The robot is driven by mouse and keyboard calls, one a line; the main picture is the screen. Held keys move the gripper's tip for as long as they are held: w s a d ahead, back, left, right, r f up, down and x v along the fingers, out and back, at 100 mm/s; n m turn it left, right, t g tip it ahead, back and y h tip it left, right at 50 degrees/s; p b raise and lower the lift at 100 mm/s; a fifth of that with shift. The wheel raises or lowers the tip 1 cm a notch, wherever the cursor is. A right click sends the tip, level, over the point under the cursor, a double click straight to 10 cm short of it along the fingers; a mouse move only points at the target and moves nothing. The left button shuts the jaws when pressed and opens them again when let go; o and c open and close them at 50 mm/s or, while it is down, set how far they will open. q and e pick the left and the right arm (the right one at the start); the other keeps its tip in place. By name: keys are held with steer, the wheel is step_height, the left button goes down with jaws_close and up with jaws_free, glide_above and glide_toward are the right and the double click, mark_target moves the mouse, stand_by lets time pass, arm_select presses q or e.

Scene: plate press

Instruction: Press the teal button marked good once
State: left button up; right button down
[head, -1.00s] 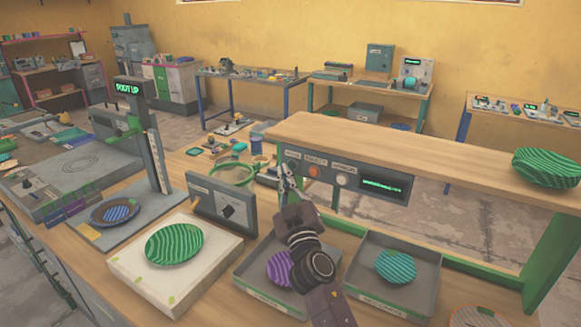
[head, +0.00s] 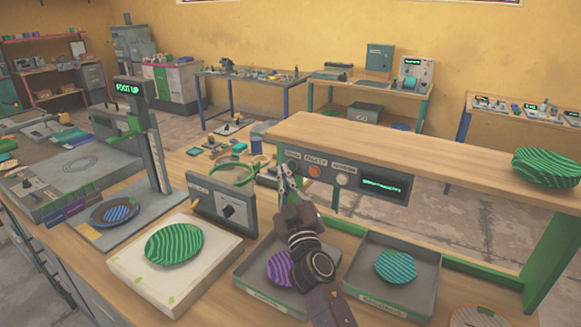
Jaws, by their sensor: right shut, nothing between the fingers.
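The teal button (head: 292,166) is the leftmost of three round buttons on the grey panel (head: 326,193) under the wooden shelf. It looks dark and small, and its label is too blurred to read surely. My right gripper (head: 283,169) is shut and empty, with its tips just left of the button and close to the panel. The tips overlap the panel's left end in the picture. I cannot tell whether they touch the button. My left gripper is not in view.
An orange button (head: 314,171) and a white button (head: 342,180) sit to the right, then a lit green display (head: 385,186). Below are trays with a purple plate (head: 281,268) and a teal plate (head: 395,266). A green striped plate (head: 174,243) lies on a white block.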

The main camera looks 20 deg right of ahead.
steer(key=shift+w+d, duration=0.1)
steer(key=shift+w+d, duration=0.15)
steer(key=shift+w, duration=0.05)
steer(key=shift+w+d, duration=0.25)
steer(key=shift+d, duration=0.1)
stand_by(0.7)
stand_by(0.3)
steer(key=shift+s+a, duration=0.6)
steer(key=shift+s+a+b, duration=0.4)
steer(key=shift+s+a, duration=1.35)
steer(key=shift+a, duration=0.05)
steer(key=shift+f, duration=0.15)
